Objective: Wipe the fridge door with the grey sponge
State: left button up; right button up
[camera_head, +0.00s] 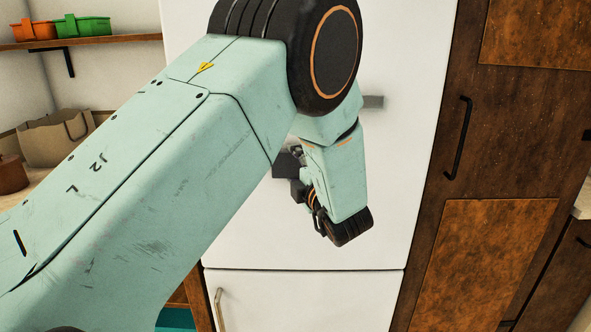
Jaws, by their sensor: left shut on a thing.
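The white fridge door (390,200) fills the middle of the head view, behind my left arm. My left gripper (293,172) is in front of the door, mostly hidden by my own wrist. It is shut on a small dark grey block, which looks like the grey sponge (283,163), of which only part shows. The block lies close to the door, but I cannot tell whether it touches. My right gripper is not in view.
A lower white fridge panel (310,300) has a metal handle (219,308). A brown cabinet (465,180) with a black handle (459,138) stands at right. At left, a shelf (110,41) bears orange (33,31) and green (82,27) bins; a beige basket (55,140) sits below.

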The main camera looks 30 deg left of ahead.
pick_arm(q)
jog(key=w+d+b, duration=0.1)
jog(key=w+d, duration=0.5)
jog(key=d, duration=0.4)
jog(key=shift+w, duration=0.2)
dwell(1.0)
jog(key=shift+s, duration=0.1)
jog(key=shift+s+a+b, duration=0.15)
jog(key=shift+s+a, duration=0.9)
jog(key=shift+a, duration=0.65)
jog(key=shift+s+a+b, duration=0.1)
jog(key=shift+s+a, duration=0.9)
jog(key=shift+a, duration=0.65)
jog(key=shift+s+a+b, duration=0.15)
jog(key=shift+s+a, duration=0.9)
jog(key=shift+a, duration=0.65)
jog(key=s+d+p, duration=0.1)
jog(key=s+d, duration=0.2)
jog(key=s, duration=0.2)
